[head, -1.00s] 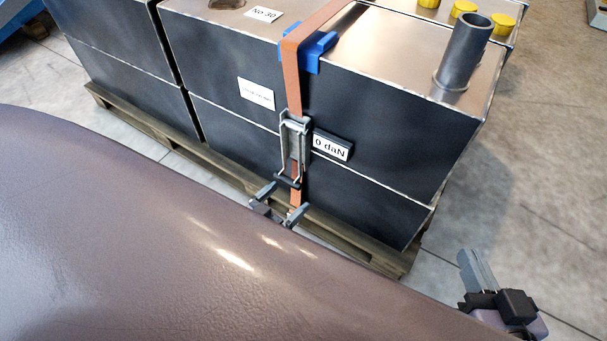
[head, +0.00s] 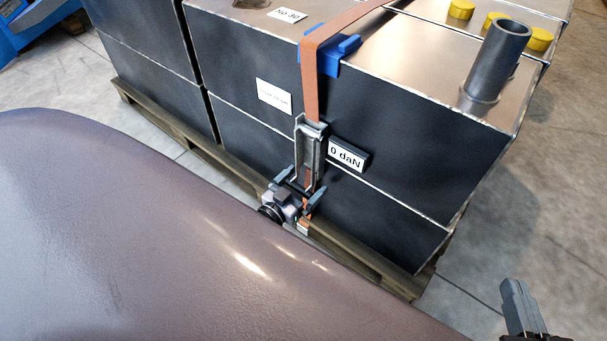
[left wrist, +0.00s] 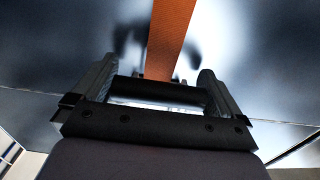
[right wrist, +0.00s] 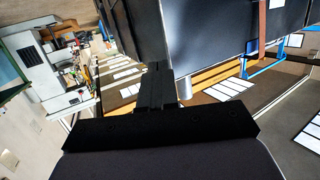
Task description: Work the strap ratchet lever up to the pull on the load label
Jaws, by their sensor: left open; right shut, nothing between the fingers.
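The orange strap (head: 312,90) runs down the dark front of the load. The metal ratchet (head: 309,150) hangs on it with its lever down, the dark grip bar (left wrist: 160,94) at the low end. My left gripper (head: 296,190) is open at this end, one finger on each side; the left wrist view shows the bar between the fingers, contact unclear. A small plate reading "0 daN" (head: 347,155) sits right of the ratchet. A white label (head: 273,96) is up and left, its print too small to read. My right gripper (head: 518,300) is shut and empty, away from the load.
The load stands on a wooden pallet (head: 376,262). A blue corner protector (head: 335,57) sits under the strap at the top edge. A grey pipe (head: 497,58) and yellow caps (head: 541,39) rise from the top. The floor at right (head: 556,190) is clear.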

